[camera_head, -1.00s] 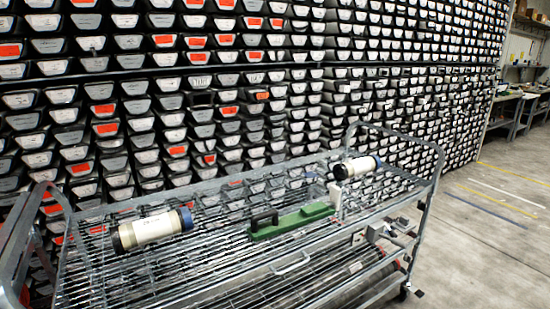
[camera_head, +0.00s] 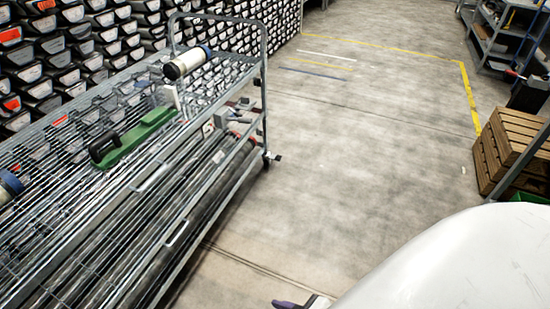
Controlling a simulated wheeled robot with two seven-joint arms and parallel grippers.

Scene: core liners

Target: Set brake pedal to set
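The metal wire-shelf cart (camera_head: 160,185) stands at the left. A large white part of mine fills the lower right. A small purple and dark tip (camera_head: 285,304) at the bottom edge appears to be part of my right gripper, cut off by the frame and far from the pedal. My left gripper is not in view.
On the cart are a green tool with a black handle (camera_head: 133,137) and white cylinders, one at the far end (camera_head: 187,63). Core trays (camera_head: 60,75) line the left wall. A wooden crate (camera_head: 508,148) stands at the right. The floor (camera_head: 360,130) between is clear.

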